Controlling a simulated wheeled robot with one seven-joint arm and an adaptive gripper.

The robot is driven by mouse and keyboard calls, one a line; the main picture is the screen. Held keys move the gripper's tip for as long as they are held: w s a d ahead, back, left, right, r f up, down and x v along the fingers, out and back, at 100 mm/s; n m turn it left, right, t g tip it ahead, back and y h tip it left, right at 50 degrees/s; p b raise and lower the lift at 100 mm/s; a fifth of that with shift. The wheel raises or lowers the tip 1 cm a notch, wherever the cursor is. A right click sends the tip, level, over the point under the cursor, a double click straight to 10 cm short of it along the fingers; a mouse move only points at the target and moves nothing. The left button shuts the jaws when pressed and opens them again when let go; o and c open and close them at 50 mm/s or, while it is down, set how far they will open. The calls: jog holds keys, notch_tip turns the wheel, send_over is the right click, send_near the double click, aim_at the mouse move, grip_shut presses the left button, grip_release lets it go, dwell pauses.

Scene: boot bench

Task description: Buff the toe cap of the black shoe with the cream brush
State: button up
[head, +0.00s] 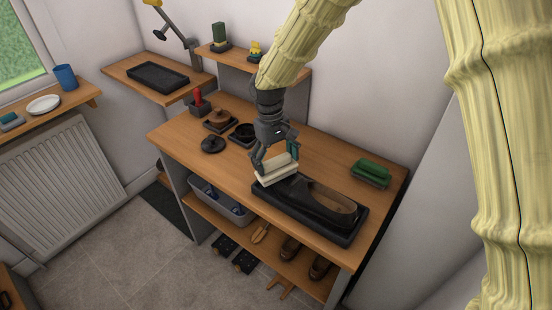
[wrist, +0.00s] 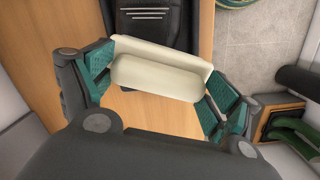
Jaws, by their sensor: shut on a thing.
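My gripper (head: 273,155) is shut on the cream brush (head: 278,172). The brush lies crosswise between the fingers in the wrist view (wrist: 155,78). The black shoe (head: 308,203) lies in a dark tray (head: 345,236) on the bench, its toe to the left and its brown opening to the right. The brush is at the toe end of the shoe and hides part of the toe cap. The shoe also shows beyond the brush in the wrist view (wrist: 147,18). I cannot tell whether the brush touches the toe cap.
A green brush (head: 371,170) lies on the bench to the right, behind the shoe. A black lid (head: 213,145), an open dark tin (head: 243,132) and a brown-topped pot (head: 219,117) stand to the left. A grey basket (head: 219,199) and brown shoes (head: 291,248) are on the shelf below.

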aim_at(285, 152)
jog(key=shift+w+d+p, duration=0.6)
jog(key=shift+w+d, duration=0.7)
jog(key=shift+w, duration=0.1)
jog(key=shift+s+a+f+p, duration=0.1)
jog(key=shift+s+a+p, duration=0.4)
jog(key=shift+s+a, duration=1)
jog(key=shift+w+d+p, duration=0.6)
jog(key=shift+w+d, duration=0.9)
jog(key=shift+s+a+p, duration=0.45)
jog(key=shift+s+a, duration=0.9)
jog(key=shift+s, duration=0.2)
jog(key=shift+w+d+p, duration=0.45)
jog(key=shift+w+d, duration=0.9)
jog(key=shift+w, duration=0.2)
jog(key=shift+s+a+p, duration=0.4)
jog(key=shift+s+a, duration=0.95)
jog(key=shift+s, duration=0.25)
jog(key=shift+f, duration=0.1)
jog(key=shift+w+d, duration=0.1)
